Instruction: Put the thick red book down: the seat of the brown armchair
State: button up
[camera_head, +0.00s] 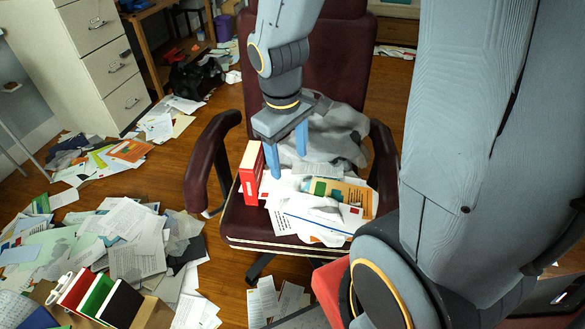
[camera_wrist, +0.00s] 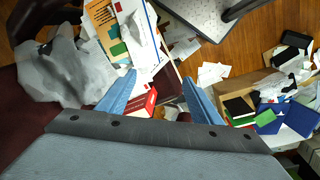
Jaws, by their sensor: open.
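The thick red book (camera_head: 250,178) stands upright on the left part of the seat of the brown armchair (camera_head: 240,225), close to the left armrest. Its pale top edge faces up. My gripper (camera_head: 288,167) is open above the seat, its blue fingers pointing down just right of the book in the head view. In the wrist view, the red book (camera_wrist: 142,104) shows between the open fingers (camera_wrist: 160,77), nearer the left one, partly hidden by the gripper body. I cannot tell whether a finger touches the book.
Papers (camera_head: 300,210) and a tan booklet (camera_head: 345,195) cover the seat's middle, with a grey cloth (camera_head: 335,140) behind. The armrests (camera_head: 210,160) flank the seat. Papers (camera_head: 130,240) litter the floor, with a box of books (camera_head: 150,312) at lower left and a white cabinet (camera_head: 85,65) at upper left.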

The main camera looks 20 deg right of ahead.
jog(key=s+m, duration=0.1)
jog(key=s, duration=0.1)
jog(key=s+a+r+m, duration=0.1)
jog(key=m, duration=0.1)
jog(key=s+m+y, duration=0.1)
jog(key=s, duration=0.1)
jog(key=shift+s+a+r+m, duration=0.2)
jog(key=shift+s+a+m, duration=0.1)
jog(key=shift+m, duration=0.1)
